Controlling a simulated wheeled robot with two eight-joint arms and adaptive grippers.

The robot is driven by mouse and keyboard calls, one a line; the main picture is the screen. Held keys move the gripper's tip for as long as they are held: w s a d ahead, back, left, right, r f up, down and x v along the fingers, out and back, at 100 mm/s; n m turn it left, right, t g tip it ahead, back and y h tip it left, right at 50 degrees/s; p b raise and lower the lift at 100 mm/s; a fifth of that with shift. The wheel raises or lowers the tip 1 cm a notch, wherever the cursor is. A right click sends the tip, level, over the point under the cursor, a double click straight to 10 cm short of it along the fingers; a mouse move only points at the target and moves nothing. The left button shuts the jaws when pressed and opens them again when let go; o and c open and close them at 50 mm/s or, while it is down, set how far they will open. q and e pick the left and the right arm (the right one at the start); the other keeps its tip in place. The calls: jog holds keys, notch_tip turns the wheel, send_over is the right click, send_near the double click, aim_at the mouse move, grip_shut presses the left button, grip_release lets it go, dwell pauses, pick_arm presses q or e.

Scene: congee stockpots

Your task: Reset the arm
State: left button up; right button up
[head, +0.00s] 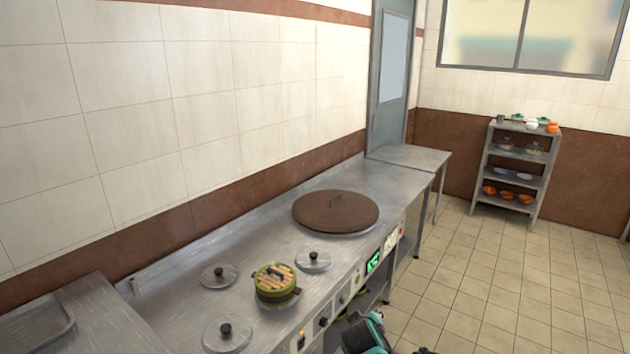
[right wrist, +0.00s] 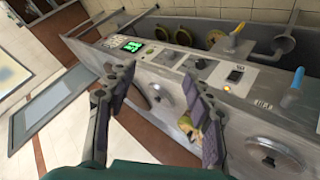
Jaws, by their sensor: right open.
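My right gripper (right wrist: 157,82) is open in the right wrist view, its two dark fingers spread apart. Nothing is held between them. Behind the fingers is the front panel of the steel counter, with a green display (right wrist: 133,46). In the head view, only a teal and dark part of my right arm shows at the bottom edge, in front of the counter (head: 160,300). My left gripper is not in view.
On the counter are a large brown lid (head: 336,212), a green pot (head: 277,285) and several small metal lids, including one (head: 219,275) at left. A shelf (head: 512,168) with bowls stands at the back right. The tiled floor (head: 500,270) is clear.

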jog(key=s+d+r+m+y, duration=0.1)
jog(key=s+m, duration=0.1)
jog(key=s, duration=0.6)
jog(key=s+d+r+m+g, duration=0.1)
jog(key=s+m, duration=0.1)
jog(key=s, duration=0.7)
jog(key=s+d+r+m+g+y, duration=0.1)
jog(key=s+d+m, duration=0.1)
jog(key=s, duration=0.7)
jog(key=shift+y, duration=0.3)
jog(key=shift+d, duration=0.1)
